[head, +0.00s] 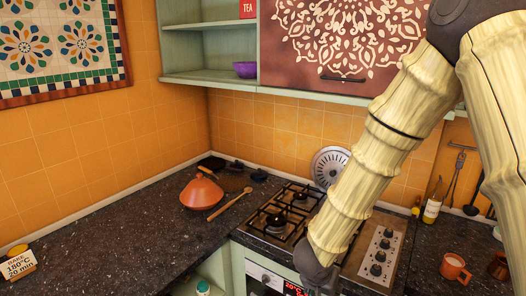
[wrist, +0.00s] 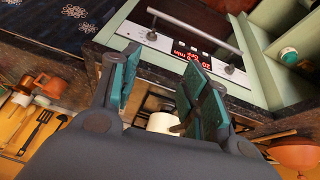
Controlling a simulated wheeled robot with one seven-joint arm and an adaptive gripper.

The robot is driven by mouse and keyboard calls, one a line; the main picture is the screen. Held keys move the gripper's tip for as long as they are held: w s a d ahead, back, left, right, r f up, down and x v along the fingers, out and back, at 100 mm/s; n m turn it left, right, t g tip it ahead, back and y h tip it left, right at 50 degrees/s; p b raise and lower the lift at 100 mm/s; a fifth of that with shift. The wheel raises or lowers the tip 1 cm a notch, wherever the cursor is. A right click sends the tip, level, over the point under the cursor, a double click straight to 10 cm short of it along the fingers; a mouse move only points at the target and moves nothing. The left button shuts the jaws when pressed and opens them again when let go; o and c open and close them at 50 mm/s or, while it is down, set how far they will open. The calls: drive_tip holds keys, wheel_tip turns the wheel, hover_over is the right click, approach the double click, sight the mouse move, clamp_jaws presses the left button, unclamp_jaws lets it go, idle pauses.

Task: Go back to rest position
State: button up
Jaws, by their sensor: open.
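My gripper (wrist: 160,85) is open in the wrist view, its two teal-padded fingers spread apart. Nothing is held between them. My arm reaches down in front of the stove in the head view, and its end is cut off at the bottom edge. The oven front, with its handle (wrist: 190,28) and red-lit display (wrist: 192,52), shows beyond the fingertips in the wrist view. The oven display (head: 294,289) is partly in the head view. A whitish object (wrist: 160,122) shows between the fingers' bases; I cannot tell what it is.
The gas hob (head: 290,211) is partly hidden by my arm. An orange tagine lid (head: 201,193) and wooden spoon (head: 231,204) lie on the dark counter (head: 120,235). A timer sign (head: 18,265) stands at left. Mug (head: 455,268) and bottle (head: 432,210) stand at right.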

drive_tip(key=s+d+f+n+b, duration=0.1)
drive_tip(key=s+d+f+b, duration=0.15)
drive_tip(key=f, duration=0.55)
drive_tip(key=s+d+f+n+b, duration=0.15)
drive_tip(key=s+f, duration=0.25)
drive_tip(key=f, duration=0.4)
drive_tip(key=s+d+f+n+g+y+b, duration=0.2)
drive_tip(key=s+f+b, duration=0.3)
drive_tip(key=s+f, duration=1.7)
drive_tip(key=s+n+g+y, duration=0.1)
drive_tip(key=s, duration=0.1)
drive_tip(key=shift+s+g+b, duration=0.3)
drive_tip(key=shift+s, duration=0.1)
drive_tip(key=shift+d, duration=0.1)
